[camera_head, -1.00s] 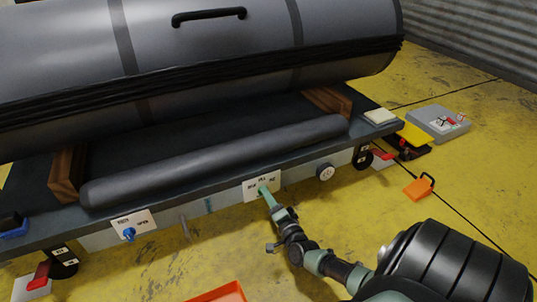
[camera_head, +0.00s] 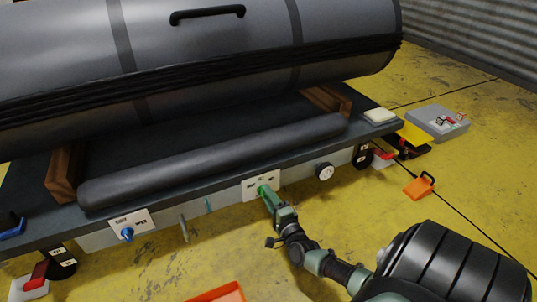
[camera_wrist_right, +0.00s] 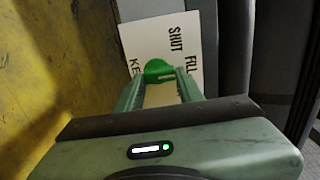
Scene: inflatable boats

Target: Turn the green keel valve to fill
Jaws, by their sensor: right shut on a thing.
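The green keel valve (camera_wrist_right: 158,70) sits on a white label plate (camera_wrist_right: 185,40) reading SHUT and FILL, with a further word partly hidden. In the head view the plate (camera_head: 275,181) is on the front edge of the dark bench, and the green valve (camera_head: 263,190) shows at the fingertips. My right gripper (camera_head: 267,194) is shut on the valve, reaching up from the lower right. In the wrist view my right gripper's fingers (camera_wrist_right: 160,92) flank the green knob. I cannot read clearly which word the valve points to. My left gripper is not in view.
A blue valve (camera_head: 127,234) on another plate is to the left, and a round black-and-white dial (camera_head: 324,171) to the right. A grey rolled tube (camera_head: 215,160) lies on the bench (camera_head: 225,185). Orange things (camera_head: 419,188) lie on the yellow floor.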

